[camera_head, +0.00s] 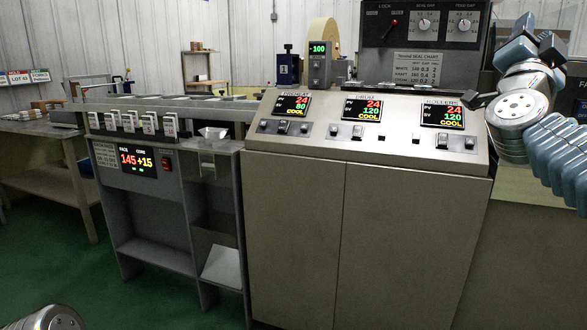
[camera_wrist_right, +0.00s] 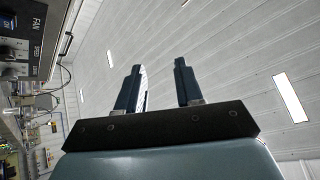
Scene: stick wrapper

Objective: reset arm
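My right gripper (camera_head: 537,38) is raised at the upper right of the head view, beside the right end of the sloped control panel. Its arm comes in from the right edge. In the right wrist view both dark fingers of the right gripper (camera_wrist_right: 158,85) stand apart with nothing between them, against the corrugated wall or ceiling. My left gripper is out of view; only a silver rounded part, probably of my left arm, shows at the bottom left corner of the head view.
The wrapper machine's sloped panel (camera_head: 400,145) has three displays reading 24 and COOL. A grey feeder unit (camera_head: 215,285) with a small clear tray (camera_head: 213,133) stands left of it. A side table (camera_head: 40,127) stands farther left. Green floor is open at lower left.

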